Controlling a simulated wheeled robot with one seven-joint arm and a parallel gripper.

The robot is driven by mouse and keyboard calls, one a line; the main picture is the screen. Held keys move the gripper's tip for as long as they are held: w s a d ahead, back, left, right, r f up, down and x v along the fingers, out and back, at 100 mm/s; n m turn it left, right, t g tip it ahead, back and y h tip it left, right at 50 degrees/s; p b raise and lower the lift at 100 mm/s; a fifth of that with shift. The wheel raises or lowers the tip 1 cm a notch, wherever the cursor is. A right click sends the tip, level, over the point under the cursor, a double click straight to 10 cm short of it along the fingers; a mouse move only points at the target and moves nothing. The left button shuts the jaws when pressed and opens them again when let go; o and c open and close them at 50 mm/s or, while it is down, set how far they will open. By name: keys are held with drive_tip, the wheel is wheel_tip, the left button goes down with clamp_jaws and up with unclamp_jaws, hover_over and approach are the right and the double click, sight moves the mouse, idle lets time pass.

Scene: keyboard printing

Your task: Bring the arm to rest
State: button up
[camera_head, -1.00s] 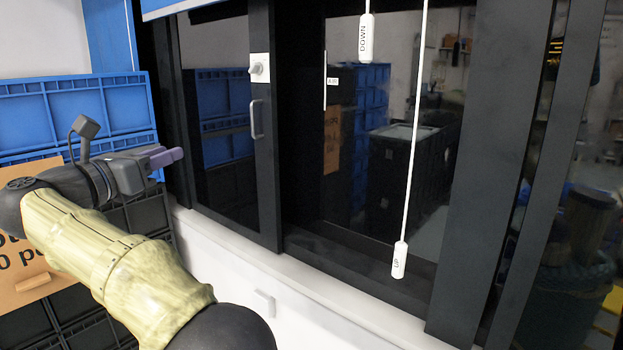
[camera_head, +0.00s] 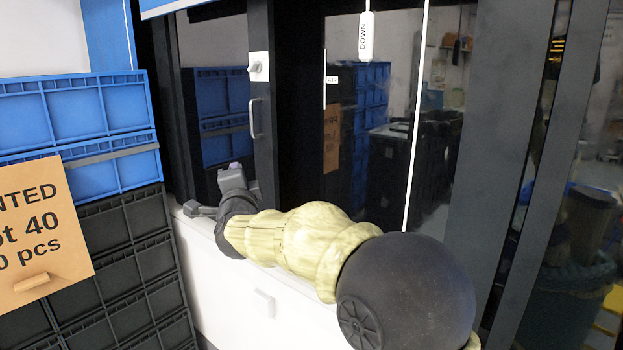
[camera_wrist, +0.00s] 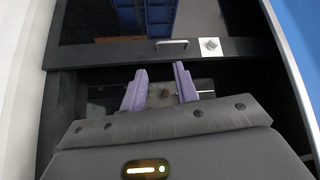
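My gripper (camera_head: 234,167) is at the end of my arm, low in front of the dark sliding window, near the white sill. In the wrist view its two purple fingers (camera_wrist: 160,88) are spread apart with a gap between them. Nothing is held between them. In the head view the fingers are small and their gap cannot be made out. My arm reaches across the lower middle of the head view and covers part of the sill and the lower window.
A sliding window door with a handle (camera_head: 256,118) stands ahead. A cord with a DOWN tag (camera_head: 366,36) hangs at the right. Blue crates (camera_head: 75,115) and black crates (camera_head: 125,225) are stacked at left, with a cardboard sign (camera_head: 45,235). A dark post (camera_head: 500,140) stands at right.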

drive_tip(key=s+d+f+n+g+h, duration=0.1)
drive_tip(key=s+d+f+n+g, duration=0.3)
drive_tip(key=d+f, duration=0.5)
drive_tip(key=s+d+f+n+g, duration=0.4)
drive_tip(key=d+f, duration=0.3)
drive_tip(key=f, duration=0.3)
drive_tip(key=s+d+f+n+g+h, duration=0.1)
drive_tip(key=s+d+f+g, duration=0.1)
drive_tip(key=s+d+f, duration=0.2)
drive_tip(key=s+d+f+n+g+h, duration=0.1)
drive_tip(key=s+d+f, duration=0.4)
drive_tip(key=s, duration=0.5)
drive_tip(key=s+d+f+n+g+h, duration=0.1)
drive_tip(key=s+d+f+n+g, duration=0.2)
drive_tip(key=s+d+f+g, duration=0.2)
drive_tip(key=s+d, duration=0.1)
drive_tip(key=s, duration=0.2)
drive_tip(key=shift+d, duration=0.1)
